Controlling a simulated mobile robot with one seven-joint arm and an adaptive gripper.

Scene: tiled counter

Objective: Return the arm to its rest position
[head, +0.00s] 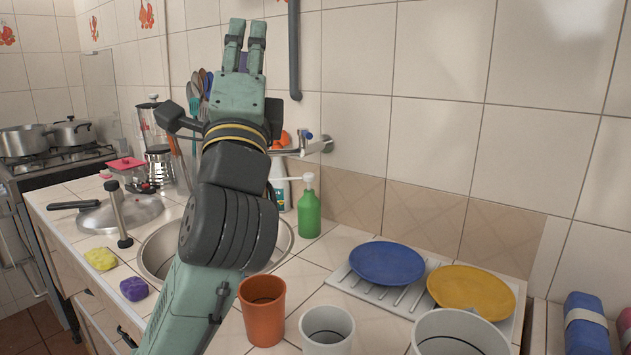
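My arm (226,215) rises from the bottom of the head view, in front of the sink, and points up toward the tiled wall. My gripper (247,32) is at the top of the view, above the counter, with its fingers upward. The two fingertips are apart and tile shows between them, with nothing held at the tips. The arm hides part of the sink (152,262) and some of the utensils behind it.
An orange cup (262,312) and grey cup (326,332) stand close right of my arm. A blue plate (387,263) and yellow plate (471,292) lie on a rack. Sponges (133,289) lie left.

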